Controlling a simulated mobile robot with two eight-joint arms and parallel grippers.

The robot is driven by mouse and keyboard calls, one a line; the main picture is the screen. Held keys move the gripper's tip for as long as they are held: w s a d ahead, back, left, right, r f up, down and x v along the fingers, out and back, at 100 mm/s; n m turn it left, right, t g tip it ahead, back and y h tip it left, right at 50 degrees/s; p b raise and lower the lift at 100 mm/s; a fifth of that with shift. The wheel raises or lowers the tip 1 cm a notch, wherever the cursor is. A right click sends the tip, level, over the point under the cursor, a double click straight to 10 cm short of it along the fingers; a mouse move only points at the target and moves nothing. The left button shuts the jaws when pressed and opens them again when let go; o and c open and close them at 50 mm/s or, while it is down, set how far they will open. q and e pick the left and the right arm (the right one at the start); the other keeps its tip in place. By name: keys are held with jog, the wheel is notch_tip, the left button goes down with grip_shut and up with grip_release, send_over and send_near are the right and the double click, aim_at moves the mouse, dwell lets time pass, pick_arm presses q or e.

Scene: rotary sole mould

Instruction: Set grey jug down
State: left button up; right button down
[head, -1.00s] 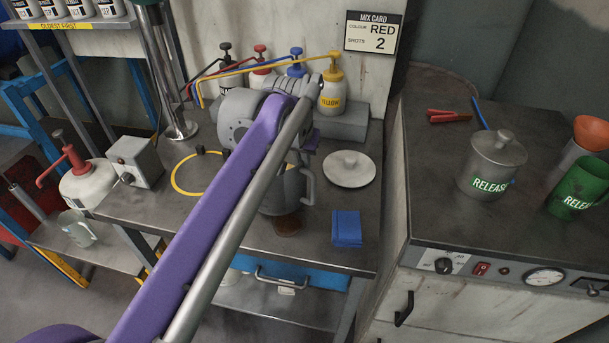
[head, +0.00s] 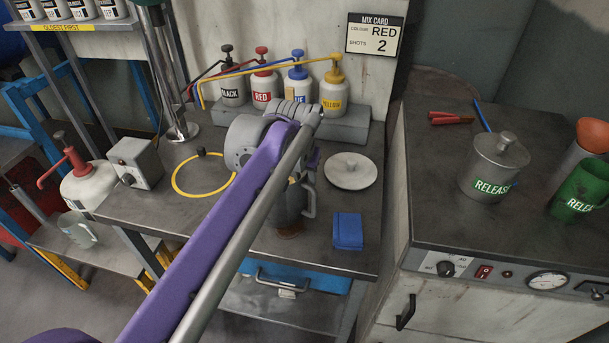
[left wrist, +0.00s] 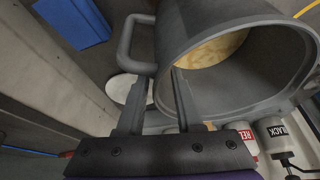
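The grey jug (head: 290,205) is upright over the front part of the metal bench, partly hidden by my left arm, with its handle to the right. A brown patch (head: 291,231) shows just below its base; I cannot tell if the base touches the bench. In the left wrist view the jug (left wrist: 235,85) shows its open mouth with something pale yellow inside. My left gripper (left wrist: 158,100) has one finger inside the jug and one outside, by the handle, with the wall between them. In the head view its fingertips are hidden. My right gripper is not in view.
A yellow ring (head: 178,188) lies left. Pump bottles, including the red one (head: 264,88), stand behind. A lidded release pot (head: 494,165) stands on the right cabinet.

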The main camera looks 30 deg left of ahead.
pick_arm(q)
jog(key=a+p+v, duration=0.1)
jog(key=p+v, duration=0.1)
jog(key=v, duration=1)
jog(key=s+d+f+m, duration=0.1)
jog(key=s+d+f, duration=0.2)
jog(key=s+f, duration=0.6)
jog(key=s+d+f, duration=0.4)
jog(key=s+f, duration=0.6)
jog(key=f, duration=0.7)
jog(key=shift+s+m+h, duration=0.25)
jog(key=shift+m+h, duration=0.15)
